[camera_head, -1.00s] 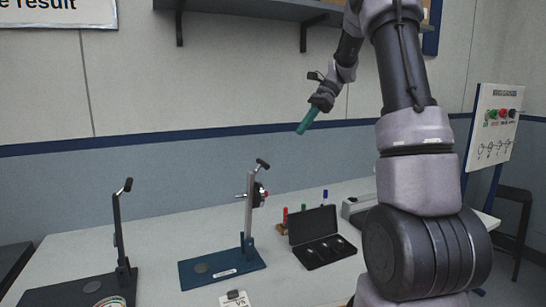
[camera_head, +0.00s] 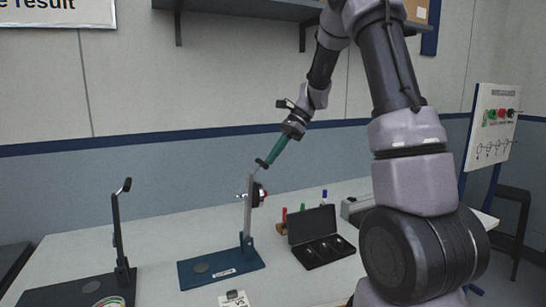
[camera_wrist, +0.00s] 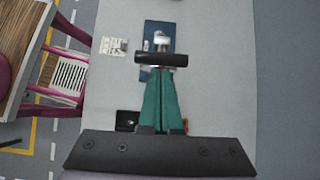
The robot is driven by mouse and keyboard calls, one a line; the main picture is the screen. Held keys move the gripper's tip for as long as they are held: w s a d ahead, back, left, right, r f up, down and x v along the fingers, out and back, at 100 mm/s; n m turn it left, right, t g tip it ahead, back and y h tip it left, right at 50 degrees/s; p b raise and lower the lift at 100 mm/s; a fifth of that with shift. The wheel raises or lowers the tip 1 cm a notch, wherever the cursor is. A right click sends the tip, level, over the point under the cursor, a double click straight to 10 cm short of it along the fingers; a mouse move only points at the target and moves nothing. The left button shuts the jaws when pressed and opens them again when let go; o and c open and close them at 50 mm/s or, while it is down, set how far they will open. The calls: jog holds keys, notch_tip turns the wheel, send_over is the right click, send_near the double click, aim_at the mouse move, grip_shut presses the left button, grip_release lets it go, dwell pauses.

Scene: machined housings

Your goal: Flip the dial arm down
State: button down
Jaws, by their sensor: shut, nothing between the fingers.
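The dial stand with a blue base (camera_head: 222,267) stands on the table, its grey upright arm (camera_head: 248,215) vertical. A round dial gauge (camera_head: 258,194) is mounted near the arm's top. A black crossbar handle (camera_head: 262,163) tops the arm; it also shows in the wrist view (camera_wrist: 161,59), lying across just beyond the fingertips. My gripper (camera_head: 270,160) has green fingers, shut and empty, with the tips at or very near the handle. I cannot tell whether they touch. In the wrist view the closed fingers (camera_wrist: 161,76) point at the handle.
A second, dark stand (camera_head: 120,235) with a raised arm is at the left. An open black case (camera_head: 320,240) lies right of the blue base, with coloured markers (camera_head: 303,209) behind it. A white card (camera_head: 234,299) lies in front. A shelf (camera_head: 255,10) hangs above.

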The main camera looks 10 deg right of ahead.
jog(key=shift+a, duration=0.15)
jog(key=r+h, duration=0.2)
jog(key=h, duration=0.1)
send_over(249, 172)
jog(key=shift+f, duration=0.15)
jog(key=s+a+f+t+h, duration=0.1)
jog(key=a+f+h, duration=0.4)
jog(key=a, duration=0.7)
jog(key=s+a+f+t+h, duration=0.1)
jog(key=s+a+f+h, duration=0.3)
jog(key=a+f, duration=0.3)
jog(key=shift+a+f+t+h, duration=0.3)
jog(key=shift+a+h, duration=0.3)
jog(key=shift+a, duration=2.15)
jog(key=shift+r, duration=0.1)
